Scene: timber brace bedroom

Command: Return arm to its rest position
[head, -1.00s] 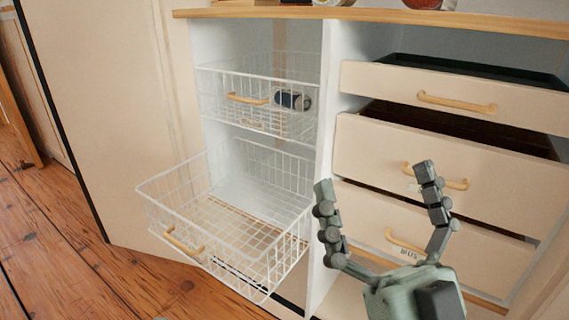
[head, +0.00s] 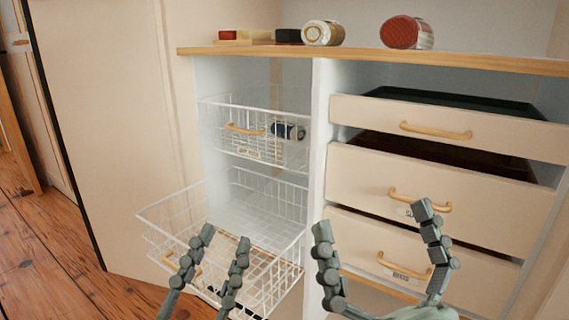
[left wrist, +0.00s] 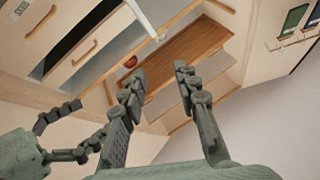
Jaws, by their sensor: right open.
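My left gripper (head: 225,240) has come up in front of the lower wire basket in the head view. Its two fingers stand apart with nothing between them, and they also show apart in the left wrist view (left wrist: 158,75). My right gripper (head: 374,216) is wide open and empty in front of the lower drawers. One finger overlaps the divider beside the basket in the picture. Parts of the right gripper also show at the lower left of the left wrist view (left wrist: 60,135).
The lower wire basket (head: 160,213) is pulled out. The upper basket (head: 215,115) holds a dark can (head: 288,131). Three drawers on the right, the top one (head: 365,108) included, stand partly open. Jars, one red (head: 407,32), lie on the wooden top (head: 450,60). Open floor (head: 50,250) is at left.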

